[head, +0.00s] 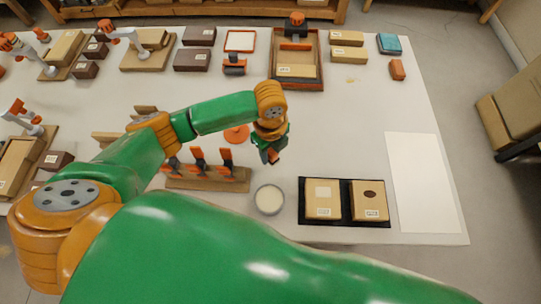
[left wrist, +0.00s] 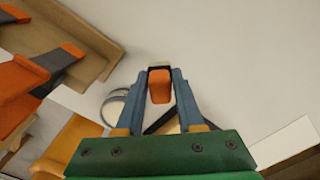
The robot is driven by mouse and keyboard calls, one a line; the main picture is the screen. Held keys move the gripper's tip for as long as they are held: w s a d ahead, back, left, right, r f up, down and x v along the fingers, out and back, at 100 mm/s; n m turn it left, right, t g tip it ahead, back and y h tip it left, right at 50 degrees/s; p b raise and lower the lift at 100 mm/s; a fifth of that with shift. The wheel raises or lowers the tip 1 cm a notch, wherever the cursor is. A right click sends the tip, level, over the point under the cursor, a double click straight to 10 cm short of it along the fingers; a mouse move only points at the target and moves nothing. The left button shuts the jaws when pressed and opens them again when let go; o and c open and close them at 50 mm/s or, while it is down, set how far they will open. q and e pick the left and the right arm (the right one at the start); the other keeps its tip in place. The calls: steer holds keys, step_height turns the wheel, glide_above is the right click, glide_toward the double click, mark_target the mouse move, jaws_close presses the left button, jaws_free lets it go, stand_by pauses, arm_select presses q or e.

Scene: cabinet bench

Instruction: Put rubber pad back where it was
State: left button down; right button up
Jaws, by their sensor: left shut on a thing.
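My left gripper (head: 271,156) hangs over the bench, its fingers pointing down, right of the tool rack and above and beyond the white round dish (head: 269,200). In the left wrist view the fingers (left wrist: 159,88) are shut on an orange piece (left wrist: 159,90) with a dark end. The piece is held clear of the bench top; I cannot tell surely whether it is the rubber pad. My right gripper is out of view.
A wooden rack (head: 208,184) with orange-handled tools stands just left of the gripper. A white sheet (head: 423,180) lies at the right. A wooden tray (head: 297,84) and a small orange-brown block (head: 397,70) are at the back.

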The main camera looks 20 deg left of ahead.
mark_target(271, 158)
arm_select(q)
steer(key=shift+w+f, duration=0.2)
steer(key=shift+f, duration=1.65)
steer(key=shift+f, duration=0.1)
steer(key=c, duration=0.5)
jaws_free()
steer(key=shift+c, duration=0.2)
step_height(271, 158, up, 12)
steer(key=shift+r+p, duration=0.15)
steer(key=shift+p, duration=0.15)
